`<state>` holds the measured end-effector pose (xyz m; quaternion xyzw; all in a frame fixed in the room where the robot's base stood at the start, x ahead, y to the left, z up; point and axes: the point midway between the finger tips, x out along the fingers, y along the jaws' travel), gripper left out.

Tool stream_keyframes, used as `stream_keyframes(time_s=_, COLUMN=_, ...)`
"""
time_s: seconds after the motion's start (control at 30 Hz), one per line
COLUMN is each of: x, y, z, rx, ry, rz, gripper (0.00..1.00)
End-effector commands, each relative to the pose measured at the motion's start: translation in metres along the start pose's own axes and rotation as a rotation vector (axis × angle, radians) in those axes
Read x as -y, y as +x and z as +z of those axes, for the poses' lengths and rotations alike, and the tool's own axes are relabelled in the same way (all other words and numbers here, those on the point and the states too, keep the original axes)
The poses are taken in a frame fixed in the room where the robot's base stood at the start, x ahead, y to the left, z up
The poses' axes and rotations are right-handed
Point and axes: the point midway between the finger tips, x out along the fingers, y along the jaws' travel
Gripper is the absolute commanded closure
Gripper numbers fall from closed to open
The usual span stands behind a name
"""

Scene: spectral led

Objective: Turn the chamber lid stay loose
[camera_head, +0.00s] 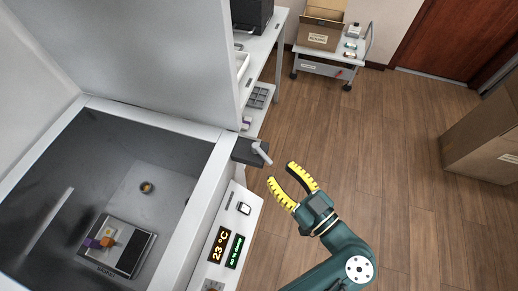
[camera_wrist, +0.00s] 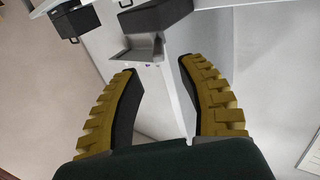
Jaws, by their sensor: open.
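The chamber lid (camera_head: 165,50) stands raised at the upper left in the head view, over the open chamber (camera_head: 208,170). The lid stay shows as a dark block (camera_head: 243,152) at the chamber's right rear corner, with a light grey lever (camera_head: 261,151) sticking out to the right. My gripper (camera_head: 281,173) is open and empty, just right of and below the lever, apart from it.
A control panel (camera_head: 247,224) with a 23 °C display (camera_head: 219,246) runs along the chamber's right side. A device with orange and purple parts (camera_head: 103,242) lies inside. A trolley (camera_head: 328,68) with a cardboard box stands at the back.

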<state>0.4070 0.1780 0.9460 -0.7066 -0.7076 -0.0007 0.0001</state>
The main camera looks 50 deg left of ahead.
Motion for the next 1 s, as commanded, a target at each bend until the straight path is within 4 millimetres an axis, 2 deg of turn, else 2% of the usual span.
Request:
stream_keyframes(time_s=0.1, x=0.001, y=0.031, z=0.001, rx=0.000, ry=0.000, rz=-0.006, gripper=0.60)
stream_keyframes(time_s=0.33, x=0.001, y=0.077, z=0.001, rx=0.001, ry=0.001, rz=-0.003, gripper=0.60)
stream_keyframes(time_s=0.5, x=0.000, y=0.091, z=0.001, rx=0.001, ry=0.001, rz=0.001, gripper=0.60)
stream_keyframes(time_s=0.77, x=-0.001, y=0.092, z=0.000, rx=0.001, ry=0.001, rz=0.002, gripper=0.60)
stream_keyframes(time_s=0.97, x=0.000, y=0.092, z=0.000, rx=0.001, ry=0.001, rz=0.002, gripper=0.98)
stream_keyframes(time_s=1.0, x=0.000, y=0.091, z=0.000, rx=0.001, ry=0.001, rz=0.002, gripper=1.00)
